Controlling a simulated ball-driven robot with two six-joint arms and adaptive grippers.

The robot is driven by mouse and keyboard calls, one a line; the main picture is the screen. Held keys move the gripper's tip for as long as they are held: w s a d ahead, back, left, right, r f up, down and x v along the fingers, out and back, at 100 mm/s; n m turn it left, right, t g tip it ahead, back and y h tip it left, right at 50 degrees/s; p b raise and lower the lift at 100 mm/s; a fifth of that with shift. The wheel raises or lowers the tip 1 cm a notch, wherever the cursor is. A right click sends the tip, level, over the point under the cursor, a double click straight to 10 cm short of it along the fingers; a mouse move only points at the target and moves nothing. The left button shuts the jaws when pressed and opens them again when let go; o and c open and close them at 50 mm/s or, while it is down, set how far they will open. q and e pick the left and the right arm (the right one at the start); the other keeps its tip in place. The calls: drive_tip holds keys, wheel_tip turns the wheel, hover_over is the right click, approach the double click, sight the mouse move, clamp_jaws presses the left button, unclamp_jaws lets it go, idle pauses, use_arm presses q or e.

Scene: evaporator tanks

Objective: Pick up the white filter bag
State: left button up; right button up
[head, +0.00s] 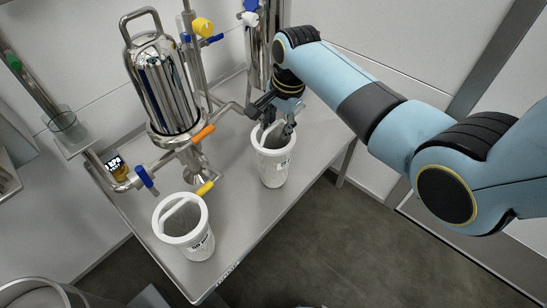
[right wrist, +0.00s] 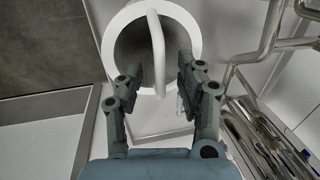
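A white filter bag (head: 273,167), a tapered container with a white rim and an arched handle, stands on the grey table's right part. A second white filter bag (head: 199,246) stands nearer the front edge, its handle arched over its mouth. My right gripper (head: 275,131) is at the mouth of the farther bag. In the right wrist view, the open fingers of my right gripper (right wrist: 160,62) lie on either side of the white handle (right wrist: 157,45), with gaps showing. The bag's round rim (right wrist: 109,48) is beyond them. My left gripper is not in view.
A steel tank (head: 165,90) with pipes stands behind the bags. Valves with orange (head: 203,133), yellow (head: 205,188) and blue (head: 145,178) handles sit close by. The grey table (head: 245,215) is bare between the two bags, and its edge drops to a dark floor (head: 330,255).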

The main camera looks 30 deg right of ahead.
drive_tip(key=shift+c, duration=0.2)
clamp_jaws()
drive_tip(key=shift+r, duration=0.1)
idle(0.4)
